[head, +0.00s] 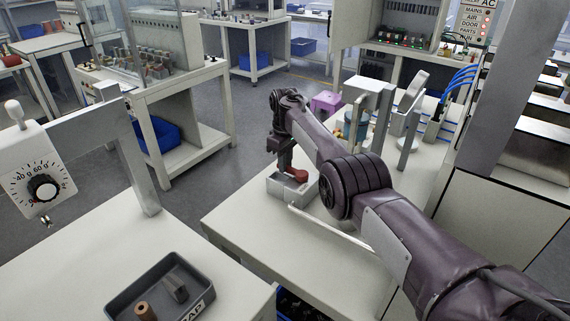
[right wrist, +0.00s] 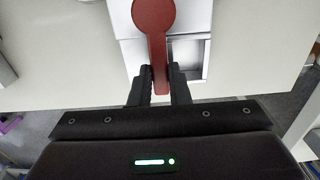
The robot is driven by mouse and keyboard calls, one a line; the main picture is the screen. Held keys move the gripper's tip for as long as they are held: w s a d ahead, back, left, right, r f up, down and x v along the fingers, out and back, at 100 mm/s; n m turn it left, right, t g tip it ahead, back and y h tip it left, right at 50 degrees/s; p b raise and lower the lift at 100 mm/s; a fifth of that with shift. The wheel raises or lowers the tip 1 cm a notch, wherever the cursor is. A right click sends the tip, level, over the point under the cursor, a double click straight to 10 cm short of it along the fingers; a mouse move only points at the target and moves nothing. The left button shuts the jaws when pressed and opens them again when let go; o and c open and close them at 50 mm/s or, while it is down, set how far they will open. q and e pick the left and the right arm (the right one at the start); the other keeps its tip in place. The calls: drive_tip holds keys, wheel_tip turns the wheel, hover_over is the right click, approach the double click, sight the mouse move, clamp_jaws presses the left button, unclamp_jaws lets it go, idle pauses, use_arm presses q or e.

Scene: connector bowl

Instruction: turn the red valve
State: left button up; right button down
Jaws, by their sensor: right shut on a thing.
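The red valve (right wrist: 153,18) shows in the right wrist view as a round hub with a straight handle pointing down toward my gripper. It sits on a pale metal block (right wrist: 196,45) at the table's edge. In the head view the red valve (head: 298,175) is partly hidden behind my right arm, on the metal block (head: 290,188). My right gripper (right wrist: 161,85) is shut on the handle's end, one dark finger on each side of it. In the head view my right gripper (head: 288,168) is small and partly hidden. My left gripper is in neither view.
The bench (head: 240,215) under the valve has free room on its left. Grey posts and blue hoses (head: 458,82) stand behind my right arm.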

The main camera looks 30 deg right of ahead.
drive_tip(key=shift+w+r, duration=0.1)
drive_tip(key=c, duration=1.4)
unclamp_jaws()
drive_tip(key=shift+o, duration=0.2)
wheel_tip(320, 180, up, 8)
drive_tip(key=shift+f, duration=0.15)
